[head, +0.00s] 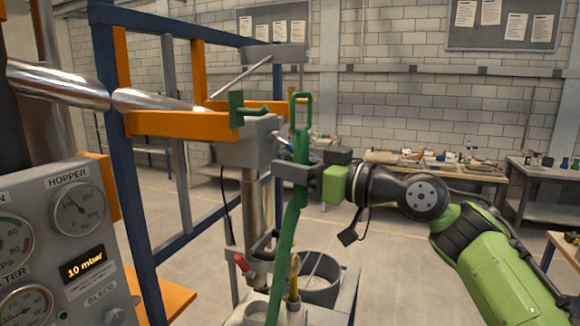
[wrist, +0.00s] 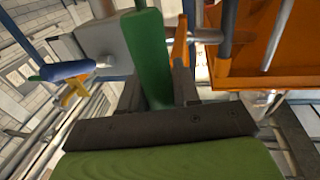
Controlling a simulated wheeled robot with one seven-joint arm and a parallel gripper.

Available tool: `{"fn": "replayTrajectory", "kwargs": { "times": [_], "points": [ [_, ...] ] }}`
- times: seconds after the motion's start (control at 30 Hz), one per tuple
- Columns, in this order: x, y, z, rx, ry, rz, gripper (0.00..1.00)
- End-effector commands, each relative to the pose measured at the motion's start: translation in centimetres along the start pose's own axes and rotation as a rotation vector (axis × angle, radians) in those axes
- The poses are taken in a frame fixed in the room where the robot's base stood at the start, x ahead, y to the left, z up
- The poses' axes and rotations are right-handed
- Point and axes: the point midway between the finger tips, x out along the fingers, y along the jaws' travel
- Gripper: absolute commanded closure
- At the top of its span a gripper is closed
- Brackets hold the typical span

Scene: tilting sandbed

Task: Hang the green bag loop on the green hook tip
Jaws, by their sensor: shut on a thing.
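The green bag (head: 286,235) is a long narrow green strip hanging down from my gripper (head: 294,172). Its stiff green loop (head: 301,98) stands upright above the jaws. My gripper is shut on the green stem below the loop. In the wrist view the green stem (wrist: 148,55) sits between the two dark fingers. The green hook (head: 237,106) is at the end of an orange beam, left of the loop, with a short green rod reaching right. In the head view the loop stands apart from the hook, to its right; their depth gap is hard to tell. The hook is not clear in the wrist view.
The orange beam (head: 181,125) and blue frame (head: 130,180) stand left. A grey block (head: 247,150) on a metal column sits close left of my gripper. A grey bucket (head: 320,278) stands below. A gauge panel (head: 62,250) fills the lower left.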

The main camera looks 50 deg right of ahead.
Motion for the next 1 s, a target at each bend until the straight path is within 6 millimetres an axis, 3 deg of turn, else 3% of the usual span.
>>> {"fn": "replayTrajectory", "kwargs": {
  "times": [1.0],
  "points": [
    [7.0, -1.4, 0.9, 0.0, -0.001, -0.002, 1.0]
  ]
}}
